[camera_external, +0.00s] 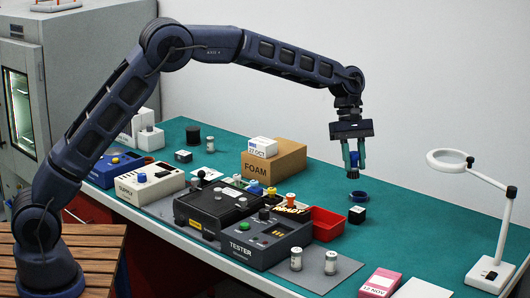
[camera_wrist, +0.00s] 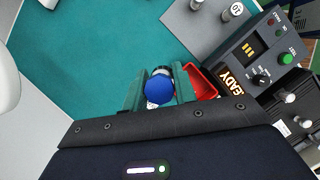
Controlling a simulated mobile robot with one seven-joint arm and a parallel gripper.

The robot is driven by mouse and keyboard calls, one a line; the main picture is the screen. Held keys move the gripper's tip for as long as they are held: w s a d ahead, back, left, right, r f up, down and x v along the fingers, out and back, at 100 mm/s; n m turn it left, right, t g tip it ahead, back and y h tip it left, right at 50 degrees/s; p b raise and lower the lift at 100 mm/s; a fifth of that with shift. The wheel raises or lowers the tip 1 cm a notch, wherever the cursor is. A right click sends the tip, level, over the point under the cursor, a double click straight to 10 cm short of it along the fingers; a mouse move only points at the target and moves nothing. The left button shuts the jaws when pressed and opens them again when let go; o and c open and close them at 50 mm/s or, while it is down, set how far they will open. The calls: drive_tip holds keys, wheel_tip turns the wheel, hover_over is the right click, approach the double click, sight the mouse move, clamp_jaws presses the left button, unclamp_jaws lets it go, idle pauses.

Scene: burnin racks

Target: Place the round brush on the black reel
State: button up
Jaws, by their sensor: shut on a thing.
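The round brush (camera_external: 353,173) hangs upright below my gripper (camera_external: 353,160), with a blue upper part between the fingers and a dark lower end. My gripper is shut on it, above the green table and clear of it. In the wrist view the brush's blue rounded top (camera_wrist: 159,90) sits between the two green fingers, hiding most of its lower part. The black reel (camera_external: 193,135) looks to be the short dark cylinder standing on the table at the back left, far from my gripper. It does not show in the wrist view.
A red bin (camera_external: 328,224) and the tester box (camera_external: 266,238) are nearby. A cardboard foam box (camera_external: 275,162) stands between my gripper and the reel. A magnifier lamp (camera_external: 490,273) stands right.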

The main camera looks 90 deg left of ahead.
drive_tip(key=s+a+f+n+t+y, duration=0.1)
drive_tip(key=s+a+n, duration=0.25)
drive_tip(key=a, duration=1.15)
drive_tip(key=s+a+n+t, duration=0.15)
drive_tip(key=s+a, duration=0.25)
drive_tip(key=a, duration=1.2)
drive_tip(key=s+a+f+n+y, duration=0.1)
drive_tip(key=s+a+n, duration=0.3)
drive_tip(key=a, duration=1.1)
drive_tip(key=n+y, duration=0.3)
drive_tip(key=n, duration=0.5)
hover_over(199, 128)
drive_tip(key=s, duration=0.2)
drive_tip(key=shift+t, duration=0.45)
drive_tip(key=shift+s+f, duration=0.1)
drive_tip(key=shift+f, duration=5.55)
drive_tip(key=shift+f, duration=0.15)
drive_tip(key=o, duration=0.7)
drive_tip(key=shift+o, duration=1.3)
